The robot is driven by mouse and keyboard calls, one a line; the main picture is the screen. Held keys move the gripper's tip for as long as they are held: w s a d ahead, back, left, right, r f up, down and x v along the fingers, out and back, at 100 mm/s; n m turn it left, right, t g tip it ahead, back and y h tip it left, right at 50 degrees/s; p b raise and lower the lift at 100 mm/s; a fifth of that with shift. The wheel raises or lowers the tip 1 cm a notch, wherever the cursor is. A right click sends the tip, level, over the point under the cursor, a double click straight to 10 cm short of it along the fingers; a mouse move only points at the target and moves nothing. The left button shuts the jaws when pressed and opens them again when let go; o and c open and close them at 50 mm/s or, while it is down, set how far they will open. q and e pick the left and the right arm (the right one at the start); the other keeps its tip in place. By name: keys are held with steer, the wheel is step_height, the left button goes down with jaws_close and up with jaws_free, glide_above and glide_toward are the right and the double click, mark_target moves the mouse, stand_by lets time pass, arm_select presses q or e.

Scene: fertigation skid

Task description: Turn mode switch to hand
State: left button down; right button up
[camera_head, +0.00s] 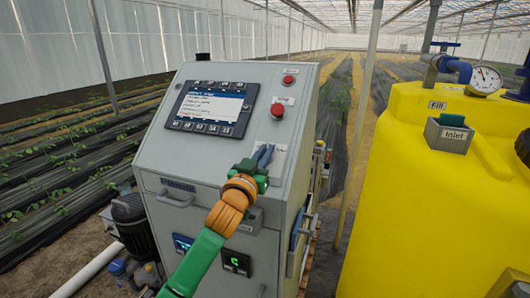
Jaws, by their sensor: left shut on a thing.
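The grey control cabinet (165,110) stands in the middle of the head view, with its sloped panel facing me. My left gripper (264,154) reaches up from below to the lower right of this panel. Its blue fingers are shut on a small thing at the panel. I take this to be the mode switch, but the fingers and the green gripper body hide it, so its position cannot be read. A pale label plate shows partly beside the fingers. My right gripper is not in view.
The panel has a screen (212,106) at left, a red button (277,110) just above my gripper and a smaller red one (288,79) higher up. A yellow tank (420,200) with a gauge (485,79) stands close on the right. A thin post rises between them.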

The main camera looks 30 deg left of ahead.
arm_select(q)
steer(key=c, duration=0.9)
jaws_free()
steer(key=shift+c, duration=0.2)
steer(key=shift+s, duration=0.1)
steer(key=shift+s+d+f+b, duration=0.1)
steer(key=shift+s+f+b, duration=0.05)
steer(key=shift+s+b, duration=0.2)
steer(key=r+b+v, duration=0.1)
steer(key=b+v, duration=0.1)
steer(key=v, duration=0.4)
steer(key=shift+s+f, duration=0.15)
steer(key=shift+f, duration=0.25)
